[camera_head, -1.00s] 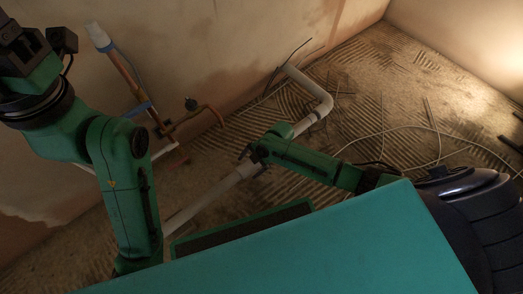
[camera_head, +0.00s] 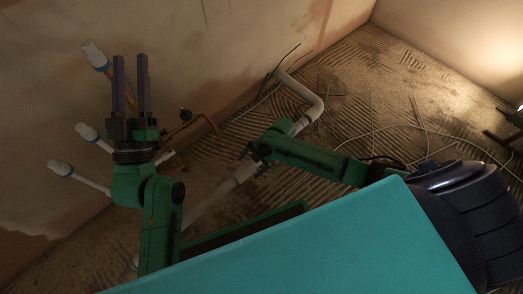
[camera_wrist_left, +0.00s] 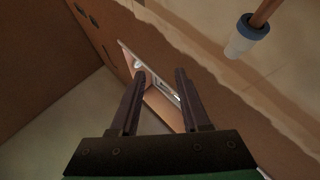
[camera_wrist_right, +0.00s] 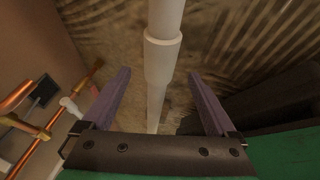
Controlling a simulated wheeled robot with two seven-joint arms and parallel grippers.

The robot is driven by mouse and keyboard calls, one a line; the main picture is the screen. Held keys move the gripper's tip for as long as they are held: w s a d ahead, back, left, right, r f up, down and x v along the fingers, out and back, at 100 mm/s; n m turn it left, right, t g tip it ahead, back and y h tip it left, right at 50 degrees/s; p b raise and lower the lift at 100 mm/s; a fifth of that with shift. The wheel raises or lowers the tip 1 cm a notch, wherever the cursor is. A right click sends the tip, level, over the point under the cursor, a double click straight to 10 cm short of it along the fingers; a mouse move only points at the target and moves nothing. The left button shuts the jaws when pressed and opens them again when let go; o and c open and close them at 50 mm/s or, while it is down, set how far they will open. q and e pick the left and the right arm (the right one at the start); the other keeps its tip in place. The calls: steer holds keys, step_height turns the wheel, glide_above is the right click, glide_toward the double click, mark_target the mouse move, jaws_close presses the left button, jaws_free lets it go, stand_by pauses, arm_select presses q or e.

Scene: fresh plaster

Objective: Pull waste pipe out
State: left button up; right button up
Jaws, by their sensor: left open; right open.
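The waste pipe (camera_head: 218,199) is a white plastic pipe low over the ridged floor, with an elbow (camera_head: 314,110) at its far end turning toward the wall. In the right wrist view the pipe (camera_wrist_right: 163,62) with a wider collar runs between the finger lines of my right gripper (camera_wrist_right: 157,98). My right gripper (camera_head: 252,158) is open at the pipe in the head view; contact cannot be told. My left gripper (camera_head: 131,60) is open, raised, fingers pointing up near the wall, and empty. It also shows open in the left wrist view (camera_wrist_left: 156,75).
White-capped pipe ends (camera_head: 95,56), (camera_head: 87,131) and (camera_head: 60,168) stick out from the left wall near my left arm. A copper pipe (camera_head: 200,117) with a valve is behind it. Loose cables (camera_head: 420,125) lie on the floor at right.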

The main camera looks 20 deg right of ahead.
steer(key=shift+p+v, duration=0.35)
steer(key=shift+v, duration=0.45)
arm_select(q)
step_height(320, 180, down, 18)
steer(key=s+d+n+g+y+p, duration=0.1)
steer(key=s+d+g+y, duration=0.15)
steer(key=g, duration=0.35)
steer(key=s+f+g+p, duration=0.2)
steer(key=s+f+g, duration=0.3)
steer(key=s+f, duration=0.5)
steer(key=shift+f+n+p, duration=0.3)
steer(key=shift+f+p, duration=0.05)
steer(key=shift+f, duration=0.65)
arm_select(e)
steer(key=v, duration=0.7)
arm_select(q)
steer(key=shift+d, duration=0.1)
arm_select(e)
steer(key=shift+r, duration=0.1)
